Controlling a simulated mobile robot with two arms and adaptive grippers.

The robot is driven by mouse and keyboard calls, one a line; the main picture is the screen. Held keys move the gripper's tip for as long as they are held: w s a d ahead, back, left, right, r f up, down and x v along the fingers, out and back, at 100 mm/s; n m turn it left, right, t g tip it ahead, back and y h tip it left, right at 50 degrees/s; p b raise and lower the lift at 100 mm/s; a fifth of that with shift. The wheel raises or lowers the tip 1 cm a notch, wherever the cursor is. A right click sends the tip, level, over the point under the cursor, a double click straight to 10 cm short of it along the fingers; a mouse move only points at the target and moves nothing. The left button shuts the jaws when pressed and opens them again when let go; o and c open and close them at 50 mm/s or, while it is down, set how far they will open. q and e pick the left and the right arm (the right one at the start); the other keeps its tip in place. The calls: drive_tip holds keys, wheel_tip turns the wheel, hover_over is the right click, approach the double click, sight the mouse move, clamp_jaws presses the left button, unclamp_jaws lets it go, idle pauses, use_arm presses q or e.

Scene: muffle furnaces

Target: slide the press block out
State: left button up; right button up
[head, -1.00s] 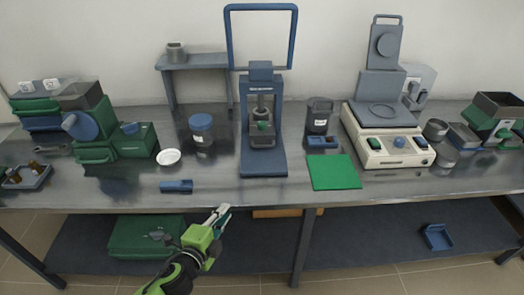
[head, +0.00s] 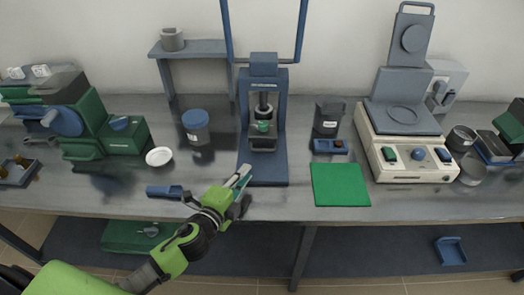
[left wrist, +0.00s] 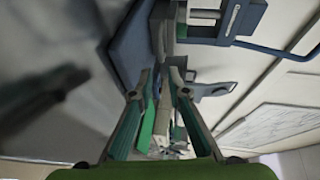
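The blue press (head: 277,100) stands at the middle of the bench on a flat blue base (head: 265,174). A grey block with a green part at its front, seemingly the press block (head: 263,143), sits inside the press under its dark ram. My left gripper (head: 243,173) is in front of the press, at the front left of its base, apart from the block. In the left wrist view my left gripper (left wrist: 160,78) has its two fingers apart with nothing clearly between them. The press base (left wrist: 125,50) shows there turned sideways. My right gripper is not in view.
A blue-lidded jar (head: 196,128), a white dish (head: 160,157) and a small blue object (head: 165,191) lie left of the press. A green mat (head: 341,185) and a cream hot-plate device (head: 410,160) are on the right. A tall blue handle frame (head: 302,35) rises above the press.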

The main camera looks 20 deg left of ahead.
use_arm(q)
approach(263, 151)
drive_tip(key=shift+x, duration=0.9)
drive_tip(key=x, duration=0.5)
drive_tip(key=shift+w+f, duration=0.2)
drive_tip(key=shift+w, duration=0.4)
drive_tip(key=shift+w+d, duration=0.1)
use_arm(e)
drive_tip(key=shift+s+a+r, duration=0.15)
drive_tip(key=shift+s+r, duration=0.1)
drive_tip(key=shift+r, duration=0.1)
use_arm(q)
drive_tip(key=shift+c, duration=0.4)
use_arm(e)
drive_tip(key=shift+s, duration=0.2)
use_arm(q)
clamp_jaws()
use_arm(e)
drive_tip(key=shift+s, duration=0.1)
